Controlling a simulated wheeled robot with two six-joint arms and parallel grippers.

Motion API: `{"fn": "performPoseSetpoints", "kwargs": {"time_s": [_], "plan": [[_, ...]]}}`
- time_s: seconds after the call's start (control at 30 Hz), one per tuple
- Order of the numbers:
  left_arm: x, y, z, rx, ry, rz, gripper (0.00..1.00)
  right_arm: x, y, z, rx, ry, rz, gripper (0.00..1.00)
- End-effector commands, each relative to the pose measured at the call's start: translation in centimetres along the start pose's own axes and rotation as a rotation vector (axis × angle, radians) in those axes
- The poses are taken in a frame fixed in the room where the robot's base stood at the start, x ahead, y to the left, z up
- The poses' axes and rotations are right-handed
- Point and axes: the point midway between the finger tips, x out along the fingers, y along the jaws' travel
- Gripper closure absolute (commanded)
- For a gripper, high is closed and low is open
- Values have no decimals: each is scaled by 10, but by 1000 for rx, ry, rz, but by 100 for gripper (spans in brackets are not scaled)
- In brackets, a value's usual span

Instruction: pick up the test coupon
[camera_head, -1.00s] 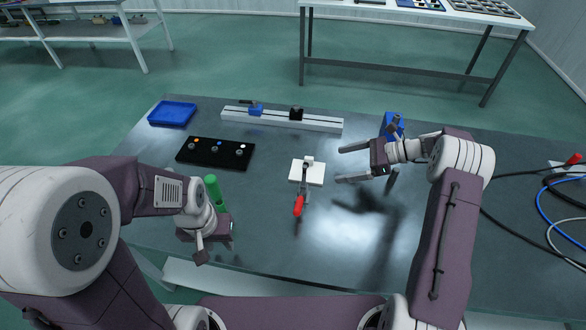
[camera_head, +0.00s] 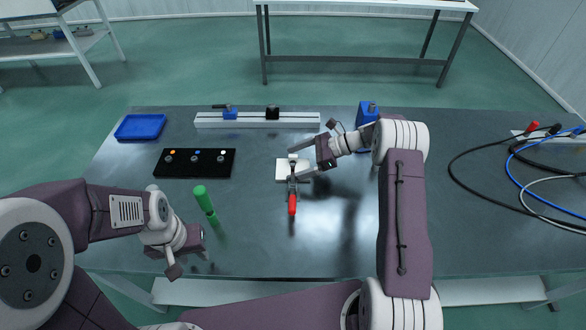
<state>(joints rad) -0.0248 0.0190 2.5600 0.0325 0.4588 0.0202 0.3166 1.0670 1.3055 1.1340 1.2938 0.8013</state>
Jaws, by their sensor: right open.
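A white square block (camera_head: 283,172) lies near the middle of the bench, with a toggle clamp with a red handle (camera_head: 292,205) at it. I see no separate test coupon clearly; I cannot tell whether the white piece is the coupon or the clamp's base. My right gripper (camera_head: 302,159) is open and empty, its fingers pointing left at the right edge of the white block, above or beside it. Its near finger partly covers the block and clamp. My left gripper (camera_head: 187,254) is low at the front left, away from the block; its fingers are seen edge-on.
A black panel with buttons (camera_head: 194,163), a blue tray (camera_head: 140,127) and a white rail (camera_head: 258,121) lie behind. A blue object (camera_head: 367,113) stands behind my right arm. Cables (camera_head: 530,160) lie at the right.

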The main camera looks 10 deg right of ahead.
Motion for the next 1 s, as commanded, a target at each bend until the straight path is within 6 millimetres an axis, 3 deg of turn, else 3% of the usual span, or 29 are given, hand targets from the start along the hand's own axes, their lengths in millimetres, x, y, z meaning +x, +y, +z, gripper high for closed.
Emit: {"fn": "performPoseSetpoints", "kwargs": {"time_s": [0.2,0.37,0.4,0.47,0.63,1.0], "plan": [[1,0,0,0,0,0,64,38,2,-1,0,0,3,0],[1,0,0,0,0,0,64,39,1,-1,-1,0,0,0],[1,0,0,0,0,0,64,39,1,-1,0,0,0,3],[1,0,0,0,0,0,64,39,1,-1,0,0,0,19],[1,0,0,0,0,0,64,38,1,-1,0,0,0,67],[0,0,0,0,0,0,64,34,0,8,-2,-1,-1,70]]}}
